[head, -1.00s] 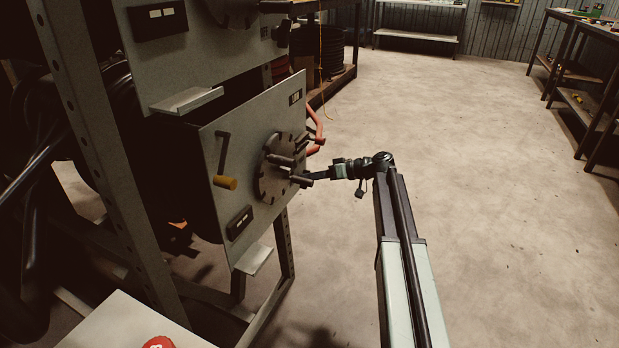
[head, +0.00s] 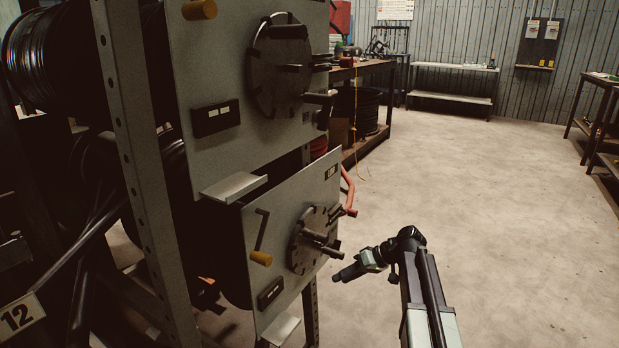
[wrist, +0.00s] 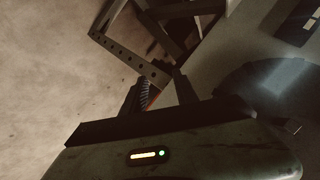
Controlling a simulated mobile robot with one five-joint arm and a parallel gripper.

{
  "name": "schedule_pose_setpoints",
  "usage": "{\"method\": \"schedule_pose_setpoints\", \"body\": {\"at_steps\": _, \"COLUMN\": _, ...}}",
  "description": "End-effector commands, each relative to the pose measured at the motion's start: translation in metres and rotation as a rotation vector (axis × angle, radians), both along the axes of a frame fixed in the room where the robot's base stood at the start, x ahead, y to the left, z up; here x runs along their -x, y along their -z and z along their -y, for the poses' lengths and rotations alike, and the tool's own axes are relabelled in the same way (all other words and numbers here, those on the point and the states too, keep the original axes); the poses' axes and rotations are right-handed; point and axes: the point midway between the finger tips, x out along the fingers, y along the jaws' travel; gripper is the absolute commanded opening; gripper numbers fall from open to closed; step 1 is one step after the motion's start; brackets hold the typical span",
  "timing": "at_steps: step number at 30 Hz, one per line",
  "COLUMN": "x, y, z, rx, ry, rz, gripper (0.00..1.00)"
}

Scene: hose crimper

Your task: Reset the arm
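My arm reaches forward at the lower right of the head view, and its wrist bends left. My gripper (head: 340,276) is at the end, a little right of the lower crimper panel (head: 262,235) and its round dark die head (head: 308,240). A gap shows between the gripper and the die head. In the wrist view the two dark fingers of my gripper (wrist: 158,86) stand apart. I see nothing held between them; a dark ribbed strip and an orange strip show in the gap, seemingly behind.
An upper panel (head: 240,95) with a larger die head (head: 282,65) stands above. A yellow-handled crank (head: 261,258) and a small shelf (head: 280,329) are on the lower panel. An orange hose (head: 349,190) hangs behind it. The floor (head: 500,220) to the right is clear.

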Motion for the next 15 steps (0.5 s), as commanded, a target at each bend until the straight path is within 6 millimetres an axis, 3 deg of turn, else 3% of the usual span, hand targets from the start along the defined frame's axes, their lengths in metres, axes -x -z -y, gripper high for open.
{"method": "schedule_pose_setpoints", "body": {"at_steps": 1, "x": 0.038, "y": -0.003, "z": -0.019, "rx": 0.095, "ry": 0.018, "rz": -0.089, "gripper": 0.35}}
{"method": "schedule_pose_setpoints", "body": {"at_steps": 3, "x": 0.071, "y": 0.008, "z": -0.026, "rx": 0.226, "ry": 0.069, "rz": -0.192, "gripper": 0.35}}
{"method": "schedule_pose_setpoints", "body": {"at_steps": 9, "x": 0.147, "y": 0.014, "z": -0.022, "rx": 0.559, "ry": 0.241, "rz": -0.354, "gripper": 0.35}}
{"method": "schedule_pose_setpoints", "body": {"at_steps": 13, "x": 0.188, "y": 0.002, "z": -0.009, "rx": 0.754, "ry": 0.371, "rz": -0.385, "gripper": 0.35}}
{"method": "schedule_pose_setpoints", "body": {"at_steps": 15, "x": 0.176, "y": -0.022, "z": -0.007, "rx": 0.741, "ry": 0.370, "rz": -0.387, "gripper": 0.35}}
